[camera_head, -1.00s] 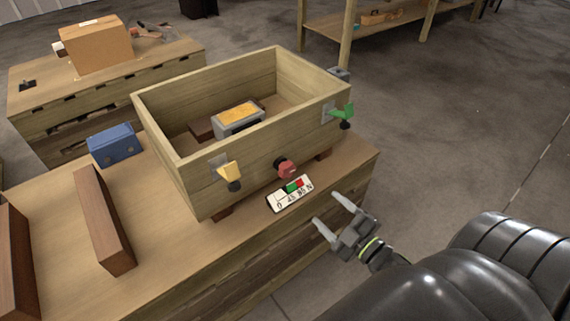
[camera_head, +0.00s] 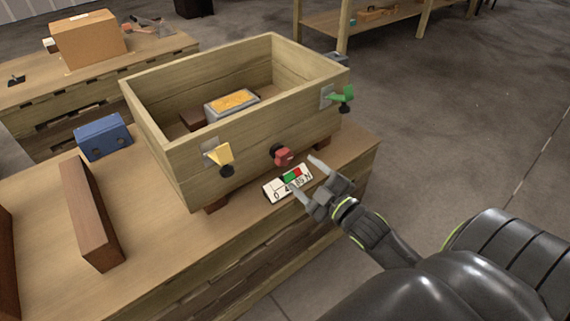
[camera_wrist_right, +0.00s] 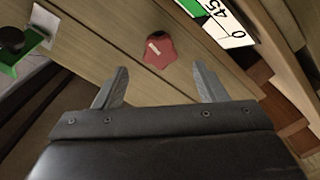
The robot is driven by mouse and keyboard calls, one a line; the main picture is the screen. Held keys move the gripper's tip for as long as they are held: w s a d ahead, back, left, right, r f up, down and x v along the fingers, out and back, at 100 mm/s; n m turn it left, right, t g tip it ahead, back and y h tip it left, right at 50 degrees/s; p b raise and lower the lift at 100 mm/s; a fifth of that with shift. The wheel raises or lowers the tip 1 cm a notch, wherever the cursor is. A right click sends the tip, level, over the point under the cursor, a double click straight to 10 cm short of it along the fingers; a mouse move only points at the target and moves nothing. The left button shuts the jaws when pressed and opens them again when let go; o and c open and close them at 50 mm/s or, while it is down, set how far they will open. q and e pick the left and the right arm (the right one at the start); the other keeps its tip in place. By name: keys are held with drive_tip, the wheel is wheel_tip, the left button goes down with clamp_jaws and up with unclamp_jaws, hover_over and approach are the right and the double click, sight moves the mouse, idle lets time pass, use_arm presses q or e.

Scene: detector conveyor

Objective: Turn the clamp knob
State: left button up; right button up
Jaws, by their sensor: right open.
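The red clamp knob (camera_head: 282,155) sits on the front wall of a wooden box (camera_head: 262,143). It also shows in the right wrist view (camera_wrist_right: 159,49), with a pale mark on its face, ahead of the fingertips and between their lines. My right gripper (camera_head: 306,178) is open and empty, just in front of the box and apart from the knob; its fingers also show in the right wrist view (camera_wrist_right: 163,78). A white label (camera_head: 288,183) with numbers and a green and red band lies below the knob, partly behind a finger. My left gripper is out of view.
A yellow latch (camera_head: 220,155) and a green latch (camera_head: 341,96) flank the knob on the box wall. A grey block with a yellow top (camera_head: 232,102) is inside the box. A blue block (camera_head: 104,137) and a brown bar (camera_head: 90,213) rest on the wooden table (camera_head: 160,250).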

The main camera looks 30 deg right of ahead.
sight(287, 160)
drive_tip(key=w, duration=0.2)
drive_tip(key=w+b, duration=0.1)
drive_tip(key=w, duration=0.4)
drive_tip(key=shift+a+b, duration=0.25)
drive_tip(key=shift+b, duration=0.05)
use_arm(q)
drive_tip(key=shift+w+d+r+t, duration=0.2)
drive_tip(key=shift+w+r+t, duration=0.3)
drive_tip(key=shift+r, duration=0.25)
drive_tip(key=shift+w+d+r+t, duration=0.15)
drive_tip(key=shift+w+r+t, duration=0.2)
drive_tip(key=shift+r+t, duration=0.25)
use_arm(e)
drive_tip(key=shift+w, duration=0.75)
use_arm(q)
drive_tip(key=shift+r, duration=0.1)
